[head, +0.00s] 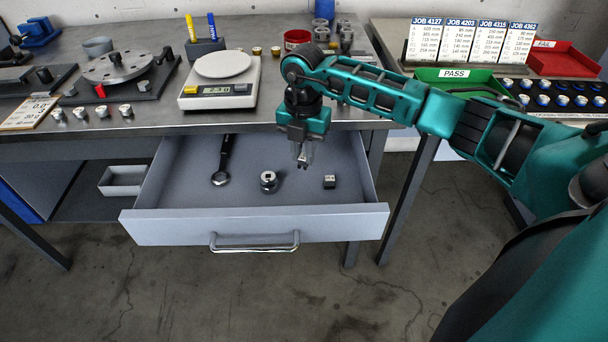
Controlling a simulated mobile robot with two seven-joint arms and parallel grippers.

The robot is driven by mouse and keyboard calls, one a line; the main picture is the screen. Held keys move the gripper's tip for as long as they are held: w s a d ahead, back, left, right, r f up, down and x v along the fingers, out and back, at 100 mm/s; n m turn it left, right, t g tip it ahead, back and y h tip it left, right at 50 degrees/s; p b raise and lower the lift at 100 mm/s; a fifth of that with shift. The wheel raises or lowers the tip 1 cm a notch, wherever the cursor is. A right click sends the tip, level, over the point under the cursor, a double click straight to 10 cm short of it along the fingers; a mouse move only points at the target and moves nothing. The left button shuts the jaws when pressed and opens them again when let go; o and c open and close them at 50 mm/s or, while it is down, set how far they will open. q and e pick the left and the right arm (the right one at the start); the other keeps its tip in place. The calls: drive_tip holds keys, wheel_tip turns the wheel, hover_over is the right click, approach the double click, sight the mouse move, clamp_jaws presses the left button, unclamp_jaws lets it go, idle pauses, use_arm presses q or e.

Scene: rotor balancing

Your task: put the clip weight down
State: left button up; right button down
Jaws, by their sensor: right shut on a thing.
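My right gripper (303,158) points down above the open drawer, between a round metal socket and a small metal block. It is shut on a small dark piece, the clip weight (303,163), mostly hidden between the fingertips. The piece appears to hang above the drawer floor, though the exact gap is hard to tell. My left gripper is not in view.
The pulled-out drawer (255,222) holds a wrench (222,165), the socket (269,181) and the block (329,181). On the bench above stand a scale (222,85), a rotor disc (117,67) and several small weights. A green PASS tray (455,76) is at right.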

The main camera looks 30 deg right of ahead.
wheel_tip(320, 180, down, 2)
drive_tip(key=shift+f, duration=0.15)
wheel_tip(320, 180, down, 4)
drive_tip(key=shift+r+b, duration=0.1)
drive_tip(key=shift+b, duration=0.35)
drive_tip(key=shift+f, duration=0.35)
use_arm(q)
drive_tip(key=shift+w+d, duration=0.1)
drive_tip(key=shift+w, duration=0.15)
